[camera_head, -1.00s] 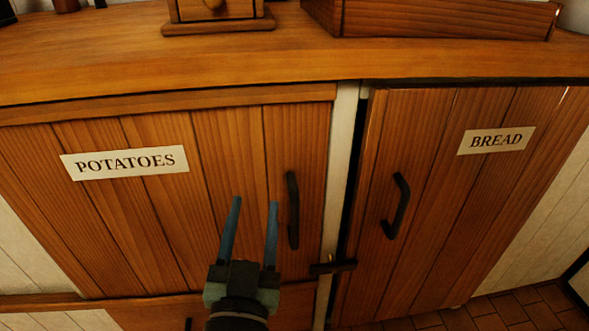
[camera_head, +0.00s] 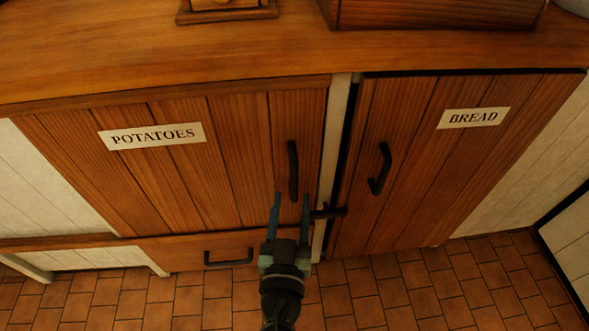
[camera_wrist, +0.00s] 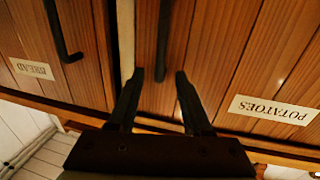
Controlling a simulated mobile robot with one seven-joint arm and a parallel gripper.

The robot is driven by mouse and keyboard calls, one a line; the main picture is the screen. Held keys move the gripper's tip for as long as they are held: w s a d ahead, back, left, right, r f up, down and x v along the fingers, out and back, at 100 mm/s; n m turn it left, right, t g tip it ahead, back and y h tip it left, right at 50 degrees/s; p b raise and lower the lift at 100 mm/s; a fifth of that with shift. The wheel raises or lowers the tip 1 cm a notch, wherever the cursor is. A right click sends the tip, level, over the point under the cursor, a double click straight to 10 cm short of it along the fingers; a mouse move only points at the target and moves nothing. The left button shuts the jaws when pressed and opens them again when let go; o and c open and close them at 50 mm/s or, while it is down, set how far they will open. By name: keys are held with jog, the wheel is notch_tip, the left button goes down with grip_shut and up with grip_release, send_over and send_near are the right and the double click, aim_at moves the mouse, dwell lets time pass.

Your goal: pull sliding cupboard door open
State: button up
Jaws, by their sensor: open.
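A wooden plank door labelled POTATOES (camera_head: 225,165) has a dark upright bar handle (camera_head: 293,172) near its right edge. To its right is a second door labelled BREAD (camera_head: 430,160) with its own dark handle (camera_head: 379,168). My gripper (camera_head: 291,197) is open and empty in front of the POTATOES door, with its fingertips at the handle's lower end. In the upside-down wrist view, the POTATOES handle (camera_wrist: 164,38) runs down between my fingertips (camera_wrist: 160,74). Whether the fingers reach around it in depth is unclear.
A dark latch-like piece (camera_head: 330,211) sticks out by the pale post (camera_head: 335,120) between the doors, just right of my fingers. A drawer with a dark handle (camera_head: 229,262) is below. The wooden countertop (camera_head: 240,55) is above; tiled floor (camera_head: 420,285) lies in front.

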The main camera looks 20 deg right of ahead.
aim_at(294, 179)
jog(key=x, duration=0.7)
jog(key=shift+w+p, duration=0.15)
jog(key=shift+p, duration=0.25)
grip_shut()
dwell(1.0)
